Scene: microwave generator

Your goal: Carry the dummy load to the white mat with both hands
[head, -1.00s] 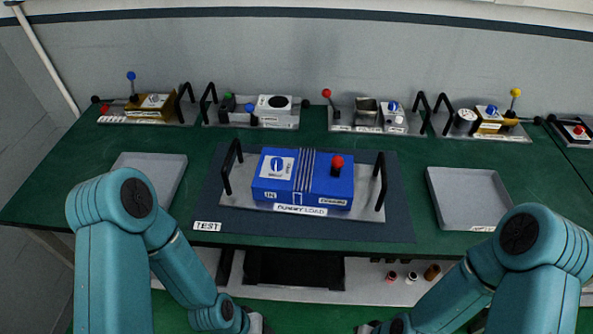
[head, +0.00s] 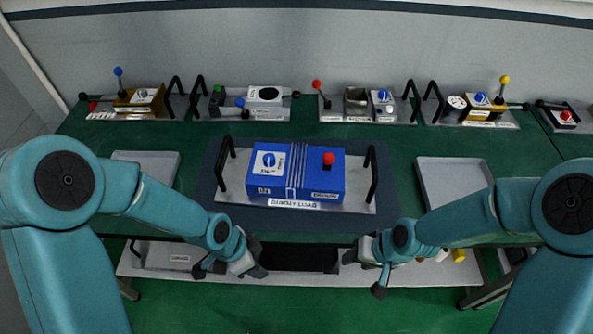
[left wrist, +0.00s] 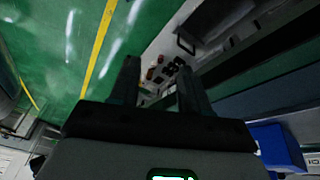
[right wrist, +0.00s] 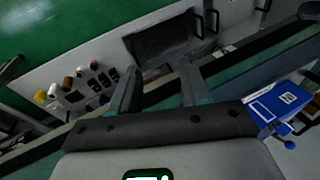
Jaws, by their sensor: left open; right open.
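The dummy load is a blue box (head: 310,185) with a red knob and a blue dial. It is fixed on a silver plate with a black upright handle at each end, the left handle (head: 224,165) and the right handle (head: 372,172). It rests on a dark mat on the green bench. My left gripper (head: 256,258) is open and empty in front of the bench, below and left of the load. My right gripper (head: 358,248) is open and empty, below and right of it. Blue box parts show in the left wrist view (left wrist: 278,146) and right wrist view (right wrist: 278,104). I see no white mat.
A grey tray stands at the left (head: 150,160) and another at the right (head: 455,182). Several handled instrument plates line the bench's back, including one with a yellow knob (head: 480,110). A pale lower shelf (head: 300,280) holds small items under the bench.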

